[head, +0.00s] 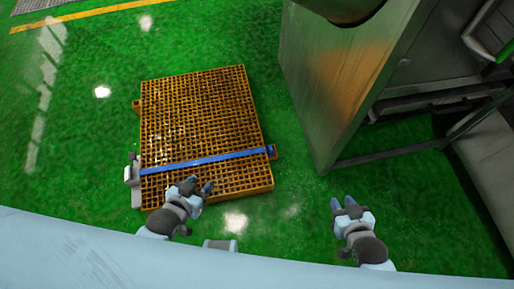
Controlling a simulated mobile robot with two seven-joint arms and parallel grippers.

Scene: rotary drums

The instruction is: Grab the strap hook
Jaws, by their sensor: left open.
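A blue strap (205,161) runs across the near part of a yellow grated platform (200,110). At its right end, by the platform's right edge, is a small end piece (272,151), which may be the strap hook; its shape is too small to make out. At the strap's left end is a grey metal fitting (132,172) at the platform's left edge. My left gripper (199,186) is open and empty, over the platform's near edge, on the near side of the strap. My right gripper (343,203) looks open and empty above the green floor, right of the platform.
A large metal machine (335,80) with a steel side and lower frame stands at the right, beyond my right gripper. Green floor (75,110) is clear left of the platform and in the gap between platform and machine. A yellow floor line (90,13) crosses the far left.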

